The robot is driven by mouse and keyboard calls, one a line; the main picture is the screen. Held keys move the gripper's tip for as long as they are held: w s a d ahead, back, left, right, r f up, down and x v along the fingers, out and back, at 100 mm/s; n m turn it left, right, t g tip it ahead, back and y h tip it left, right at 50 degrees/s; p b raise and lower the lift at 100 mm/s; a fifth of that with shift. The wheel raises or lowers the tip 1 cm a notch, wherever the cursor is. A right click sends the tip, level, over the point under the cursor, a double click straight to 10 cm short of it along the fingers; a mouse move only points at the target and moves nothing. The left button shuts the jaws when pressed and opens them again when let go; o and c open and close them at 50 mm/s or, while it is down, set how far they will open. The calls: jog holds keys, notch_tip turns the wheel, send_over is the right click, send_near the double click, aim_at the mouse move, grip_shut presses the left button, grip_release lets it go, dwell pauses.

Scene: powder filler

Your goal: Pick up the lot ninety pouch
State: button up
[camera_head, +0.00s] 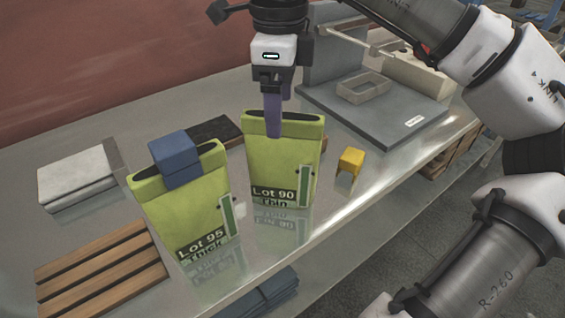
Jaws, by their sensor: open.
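The lot ninety pouch (283,165) is a green upright pouch labelled "Lot 90 Thin", standing on the metal table (110,140) with its dark top opening facing up. My gripper (275,125) points down from above at this pouch's top edge. Its purple fingers overlap the upper rim in the picture; one finger hangs in front of the near face. The jaws are open, and whether they touch the pouch cannot be told. A second green pouch (185,205), labelled "Lot 95 Thick", stands to the left with a blue block (175,158) at its top.
A yellow block (350,160) sits right of the lot ninety pouch. Behind is a grey platform (385,120) with a small frame. A wooden slatted rack (100,270) and a grey-white box (77,178) are at left. A dark flat object (213,132) lies behind the pouches. The table's front edge is close.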

aim_at(282, 138)
notch_tip(282, 138, down, 2)
jog(key=shift+f, duration=0.25)
jog(key=f, duration=0.1)
jog(key=f+p, duration=0.1)
jog(key=f, duration=0.2)
jog(key=shift+w+d+f, duration=0.15)
jog(key=shift+w+d, duration=0.1)
jog(key=shift+w, duration=0.15)
jog(key=shift+f, duration=0.4)
jog(key=shift+f, duration=0.2)
grip_shut()
dwell(0.4)
jog(key=shift+r, duration=0.15)
